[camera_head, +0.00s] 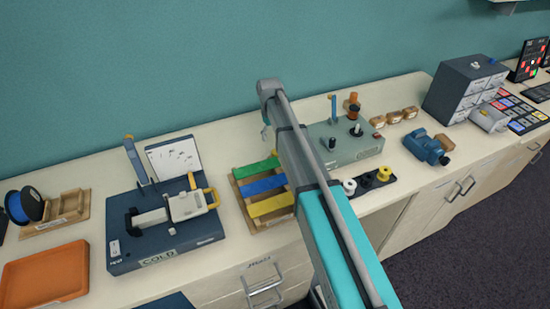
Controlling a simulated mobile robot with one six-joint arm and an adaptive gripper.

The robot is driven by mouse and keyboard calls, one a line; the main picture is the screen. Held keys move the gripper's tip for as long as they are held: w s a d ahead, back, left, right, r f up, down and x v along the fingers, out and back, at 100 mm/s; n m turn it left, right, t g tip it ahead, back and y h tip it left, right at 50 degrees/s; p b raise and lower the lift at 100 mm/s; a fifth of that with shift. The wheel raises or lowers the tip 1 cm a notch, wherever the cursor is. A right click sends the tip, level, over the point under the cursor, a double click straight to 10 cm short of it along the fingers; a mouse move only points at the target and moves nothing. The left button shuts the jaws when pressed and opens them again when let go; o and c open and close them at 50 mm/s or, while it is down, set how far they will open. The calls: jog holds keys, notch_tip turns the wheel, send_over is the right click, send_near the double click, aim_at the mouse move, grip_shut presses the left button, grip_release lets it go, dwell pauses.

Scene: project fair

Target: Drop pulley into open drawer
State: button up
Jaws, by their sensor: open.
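My arm crosses the middle of the view, and only a small part of my gripper (266,133) shows, beyond the colored slats; its fingers are hard to make out. It is open, and I see nothing in it. I cannot tell for sure which thing is the pulley. Small white (349,187), black (367,180) and yellow (384,174) spool-like pieces stand on a black strip right of my arm. A blue-and-black wheel (24,206) stands at the far left. A drawer front with a metal handle (263,288) is below the counter edge; I cannot see inside any open drawer.
A dark blue press-like device (122,252) and an orange tray (45,276) stand left on the counter. A wooden rack with green, blue and yellow slats (266,186) lies beside my arm. A grey-green box with knobs (341,145) and a blue vise (425,148) stand right.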

aim_at(275, 152)
jog(key=shift+s+d+f+b, duration=0.1)
jog(key=shift+s+f+b, duration=0.05)
jog(key=shift+f+b, duration=0.9)
jog(key=shift+f, duration=0.25)
jog(key=f+b, duration=0.4)
jog(key=f, duration=0.1)
jog(key=shift+s+d+b, duration=0.3)
jog(key=shift+d+b, duration=0.05)
jog(key=shift+b, duration=0.05)
jog(key=shift+r, duration=0.1)
jog(key=c, duration=0.9)
jog(key=shift+r, duration=0.2)
